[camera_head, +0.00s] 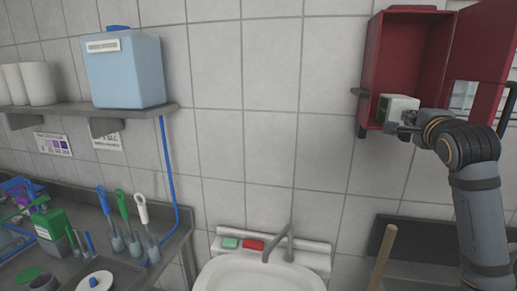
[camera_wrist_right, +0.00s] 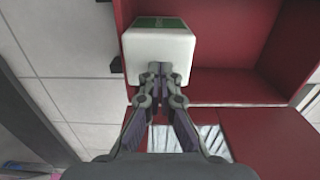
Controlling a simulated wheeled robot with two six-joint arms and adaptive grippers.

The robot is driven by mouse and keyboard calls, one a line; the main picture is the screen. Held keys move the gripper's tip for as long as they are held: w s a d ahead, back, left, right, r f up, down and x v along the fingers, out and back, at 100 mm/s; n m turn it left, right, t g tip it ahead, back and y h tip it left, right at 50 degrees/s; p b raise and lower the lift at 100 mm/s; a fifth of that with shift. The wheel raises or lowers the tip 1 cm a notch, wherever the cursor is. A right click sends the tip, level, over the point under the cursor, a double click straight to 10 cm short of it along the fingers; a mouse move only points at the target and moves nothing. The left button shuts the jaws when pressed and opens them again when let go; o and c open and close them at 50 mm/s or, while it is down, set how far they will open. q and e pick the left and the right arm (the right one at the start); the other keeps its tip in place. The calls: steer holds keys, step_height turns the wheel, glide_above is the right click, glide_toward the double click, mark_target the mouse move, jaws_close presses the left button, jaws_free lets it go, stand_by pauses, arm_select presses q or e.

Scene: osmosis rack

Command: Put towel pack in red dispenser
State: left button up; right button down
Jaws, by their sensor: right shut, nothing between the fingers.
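The red dispenser (camera_head: 412,62) hangs on the tiled wall at the upper right, with its door (camera_head: 484,55) swung open to the right. The towel pack (camera_head: 398,103), a white block with a green end, sits in the lower left of the dispenser. It also shows in the right wrist view (camera_wrist_right: 160,52), straight ahead of the fingers. My right gripper (camera_head: 407,122) is shut and empty, its fingertips (camera_wrist_right: 160,70) at the near face of the pack. Whether they touch it I cannot tell. My left gripper is out of view.
A white sink (camera_head: 260,275) with a tap (camera_head: 280,243) stands below. A shelf (camera_head: 75,107) at the left bears a blue container (camera_head: 124,70) and white rolls. A counter with several brushes lies at lower left. The dispenser's open door stands close to my right arm.

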steer(key=shift+p+x, duration=0.55)
steer(key=shift+x, duration=0.85)
steer(key=shift+w+d, duration=0.1)
steer(key=shift+w, duration=0.15)
steer(key=b+v, duration=0.7)
steer(key=v, duration=0.6)
steer(key=shift+w, duration=0.1)
